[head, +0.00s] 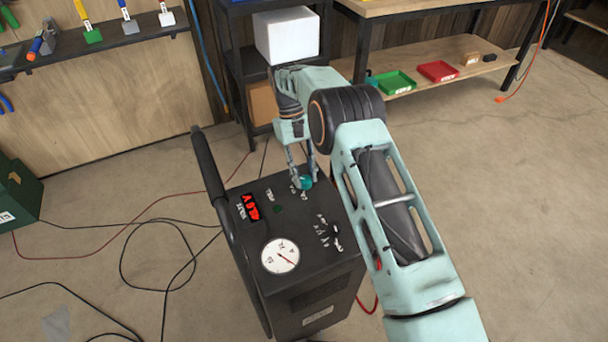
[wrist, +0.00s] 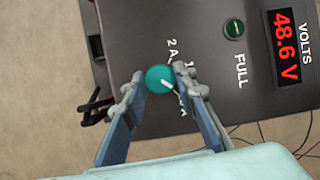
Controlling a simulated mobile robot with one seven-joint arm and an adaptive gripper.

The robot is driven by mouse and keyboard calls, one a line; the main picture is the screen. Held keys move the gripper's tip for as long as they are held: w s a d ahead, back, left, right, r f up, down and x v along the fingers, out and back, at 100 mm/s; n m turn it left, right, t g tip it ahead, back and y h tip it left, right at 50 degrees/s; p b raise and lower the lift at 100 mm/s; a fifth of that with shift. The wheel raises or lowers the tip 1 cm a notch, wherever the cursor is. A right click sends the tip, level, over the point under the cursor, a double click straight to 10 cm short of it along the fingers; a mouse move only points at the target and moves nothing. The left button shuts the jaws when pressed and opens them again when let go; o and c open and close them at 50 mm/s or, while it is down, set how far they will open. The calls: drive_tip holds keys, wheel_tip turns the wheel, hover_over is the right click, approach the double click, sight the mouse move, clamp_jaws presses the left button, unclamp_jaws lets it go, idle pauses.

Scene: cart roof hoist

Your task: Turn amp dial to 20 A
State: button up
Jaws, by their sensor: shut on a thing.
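The amp dial is a round teal knob (head: 306,183) on the top panel of the dark charger (head: 305,285). In the wrist view the knob (wrist: 158,79) has a white pointer line slanting to the lower right. A "2 A" label shows above it; the other labels beside it are partly covered by a finger, so I cannot tell which one the pointer meets. My gripper (head: 300,185) reaches down from above with its fingers on either side of the knob, shut on it. In the wrist view the gripper (wrist: 160,88) has a finger left and right of the knob.
A red display (wrist: 287,45) reads 48.6 V beside a green lamp (wrist: 234,29) marked FULL. A round gauge (head: 281,256) and a black switch or knob (head: 335,230) sit nearer. A black handle (head: 207,160) rises at left. Cables (head: 125,265) lie on the floor.

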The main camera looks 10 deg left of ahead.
drive_tip(key=shift+m+y, duration=0.4)
drive_tip(key=shift+m, duration=0.8)
drive_tip(key=o, duration=1.1)
drive_tip(key=shift+g, duration=0.3)
drive_tip(key=shift+w+r, duration=0.1)
drive_tip(key=shift+v, duration=3.1)
drive_tip(key=shift+w+r, duration=0.1)
drive_tip(key=shift+r, duration=0.35)
drive_tip(key=shift+r, duration=0.1)
